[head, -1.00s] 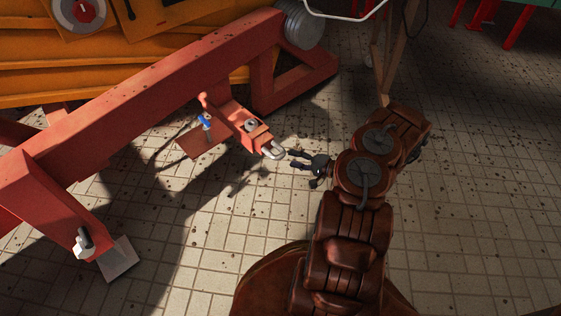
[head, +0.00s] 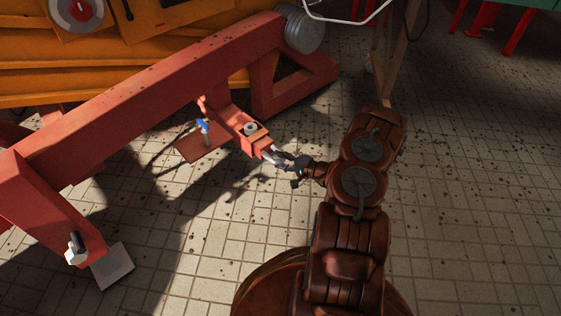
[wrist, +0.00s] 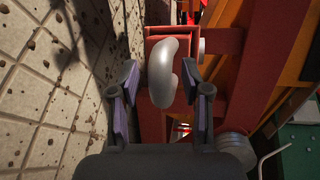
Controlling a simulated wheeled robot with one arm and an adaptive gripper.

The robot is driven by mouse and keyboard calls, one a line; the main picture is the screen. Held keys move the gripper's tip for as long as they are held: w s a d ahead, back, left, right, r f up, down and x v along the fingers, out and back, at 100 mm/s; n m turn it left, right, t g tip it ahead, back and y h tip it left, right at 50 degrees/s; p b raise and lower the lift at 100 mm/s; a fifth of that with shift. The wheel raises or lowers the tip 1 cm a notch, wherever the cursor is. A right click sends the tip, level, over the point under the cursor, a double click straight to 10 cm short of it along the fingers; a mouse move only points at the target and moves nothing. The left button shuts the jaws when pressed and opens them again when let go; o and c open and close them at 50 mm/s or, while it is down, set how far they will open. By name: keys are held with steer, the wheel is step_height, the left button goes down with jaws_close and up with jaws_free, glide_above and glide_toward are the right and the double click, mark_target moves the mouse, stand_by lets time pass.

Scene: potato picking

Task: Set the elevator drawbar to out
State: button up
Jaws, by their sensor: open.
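The elevator drawbar (head: 244,129) is a red bar sticking out from the big red frame, with a grey pale metal hook at its end. In the wrist view the hook (wrist: 163,70) is large and sits between my two fingers. My gripper (head: 279,158) is at the tip of the drawbar in the head view, and it also shows in the wrist view (wrist: 160,92). Its dark fingers with purple pads are open, one on each side of the hook, with a gap visible on both sides. In the head view my fingers partly hide the hook.
The red frame beam (head: 150,95) runs diagonally beside the drawbar. A blue-handled pin (head: 202,126) stands on a red plate (head: 190,147) left of the drawbar. Round grey weights (head: 305,34) sit at the beam's far end. The tiled floor (head: 460,200) to the right is clear.

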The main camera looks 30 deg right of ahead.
steer(key=shift+c, duration=0.5)
jaws_close()
